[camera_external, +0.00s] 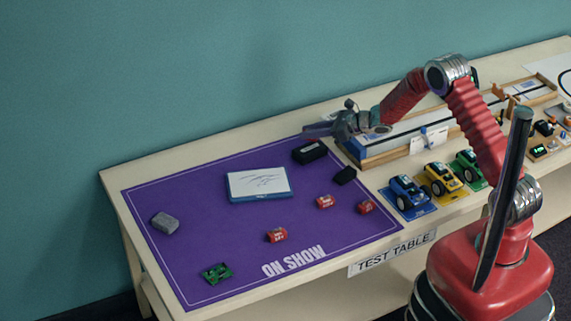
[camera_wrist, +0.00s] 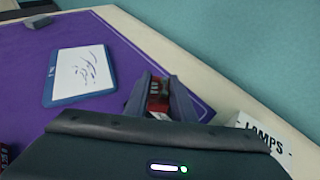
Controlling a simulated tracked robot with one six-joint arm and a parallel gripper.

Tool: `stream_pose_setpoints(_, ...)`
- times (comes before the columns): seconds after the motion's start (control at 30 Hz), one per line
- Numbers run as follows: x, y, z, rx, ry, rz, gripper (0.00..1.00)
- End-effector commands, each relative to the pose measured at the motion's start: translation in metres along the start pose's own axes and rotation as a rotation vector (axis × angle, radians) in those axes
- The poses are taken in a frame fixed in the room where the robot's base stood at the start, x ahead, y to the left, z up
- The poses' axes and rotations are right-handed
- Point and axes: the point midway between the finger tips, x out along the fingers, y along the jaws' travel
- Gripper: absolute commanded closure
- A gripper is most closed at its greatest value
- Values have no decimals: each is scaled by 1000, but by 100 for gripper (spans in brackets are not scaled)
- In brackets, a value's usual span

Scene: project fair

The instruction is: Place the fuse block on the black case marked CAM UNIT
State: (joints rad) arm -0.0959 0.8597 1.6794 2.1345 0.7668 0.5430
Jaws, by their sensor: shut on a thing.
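My gripper (camera_external: 318,130) reaches left over the back right part of the purple mat. In the wrist view its jaws (camera_wrist: 160,98) are shut on a small red block with dark and pale marks, the fuse block (camera_wrist: 157,92). In the outside view I cannot make out the block at the jaws. A black case (camera_external: 309,152) with a small pale label lies on the mat just below and in front of the jaws. The label is too small to read. The gripper appears above the case; the exact gap cannot be told. I cannot see the case in the wrist view.
A white-topped tablet (camera_external: 258,183) lies mid-mat. Toy cars (camera_external: 409,195) and a wooden-edged track (camera_external: 385,157) stand to the right.

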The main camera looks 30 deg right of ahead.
Motion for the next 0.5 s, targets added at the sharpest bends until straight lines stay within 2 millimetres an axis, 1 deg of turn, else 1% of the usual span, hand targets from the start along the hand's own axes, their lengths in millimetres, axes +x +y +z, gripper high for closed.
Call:
stream_pose_setpoints(0.2, 1, 0, -3, 1, 1, 0, 100)
stream_pose_setpoints(0.4, 10, 0, -25, 2, 3, 0, 100)
stream_pose_setpoints(0.5, 13, 0, -33, 1, 1, 0, 100)
